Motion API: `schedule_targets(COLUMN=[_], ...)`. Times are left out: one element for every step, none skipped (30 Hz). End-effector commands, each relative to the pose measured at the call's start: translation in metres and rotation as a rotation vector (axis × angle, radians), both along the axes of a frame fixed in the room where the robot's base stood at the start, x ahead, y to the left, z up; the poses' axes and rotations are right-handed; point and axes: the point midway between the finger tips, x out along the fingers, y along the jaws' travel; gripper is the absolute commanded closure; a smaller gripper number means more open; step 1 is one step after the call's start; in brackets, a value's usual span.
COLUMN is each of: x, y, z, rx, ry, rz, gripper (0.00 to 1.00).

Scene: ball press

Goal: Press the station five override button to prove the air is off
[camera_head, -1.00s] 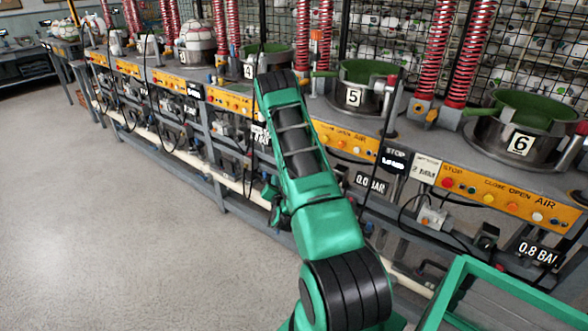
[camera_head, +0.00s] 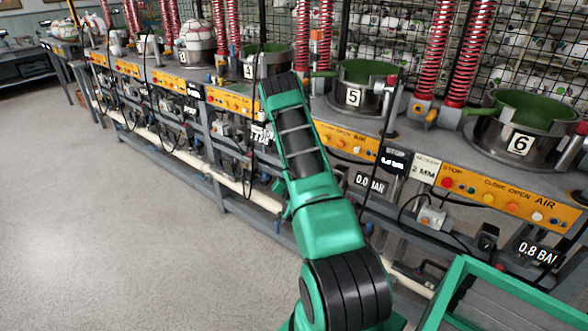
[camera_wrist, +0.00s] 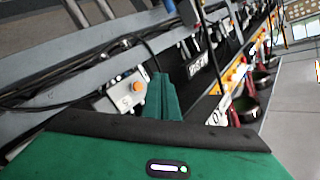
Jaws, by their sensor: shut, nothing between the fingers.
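Station five's pot (camera_head: 353,97), with a green inside and a "5" label, stands on the bench in the head view. Its orange panel (camera_head: 348,143) and its "0.0 BAR" display (camera_head: 370,182) show right of my arm. In the wrist view a small grey box with an orange button (camera_wrist: 136,87) sits just left of my gripper (camera_wrist: 162,85). The green fingers are shut and empty. In the head view my arm hides most of the area below station five.
A green-framed bin (camera_head: 500,290) stands front right. Dark cables hang under the bench. The floor (camera_head: 130,240) at left is clear.

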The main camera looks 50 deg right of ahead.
Motion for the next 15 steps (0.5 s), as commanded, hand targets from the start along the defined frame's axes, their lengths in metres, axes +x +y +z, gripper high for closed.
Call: schedule_targets(x=[0.001, 0.001, 0.001, 0.002, 0.002, 0.002, 0.003, 0.003, 0.003, 0.003, 0.003, 0.003, 0.003, 0.003, 0.003], y=[-0.007, -0.010, -0.015, -0.018, -0.020, -0.024, -0.026, -0.028, -0.030, -0.031, -0.033, -0.034, -0.035, -0.035, -0.036], z=[0.000, 0.000, 0.000, 0.000, 0.000, 0.000, 0.000, 0.000, 0.000, 0.000, 0.000, 0.000, 0.000, 0.000, 0.000], rx=[-0.001, -0.001, -0.001, -0.001, -0.001, -0.001, -0.001, -0.001, 0.000, 0.000, 0.000, 0.000, 0.000, 0.000, 0.000], ry=[-0.001, -0.001, -0.001, -0.001, -0.001, -0.001, -0.001, -0.001, 0.000, 0.000, 0.000, 0.000, 0.000, 0.000, 0.000], rz=[-0.001, -0.001, -0.001, 0.000, 0.000, 0.000, 0.000, 0.000, 0.000, 0.000, 0.000, 0.000, 0.000, 0.000, 0.000], gripper=[1.00, 1.00, 1.00, 1.00, 1.00, 1.00, 1.00, 1.00, 1.00, 1.00, 1.00, 1.00, 1.00, 1.00, 1.00])
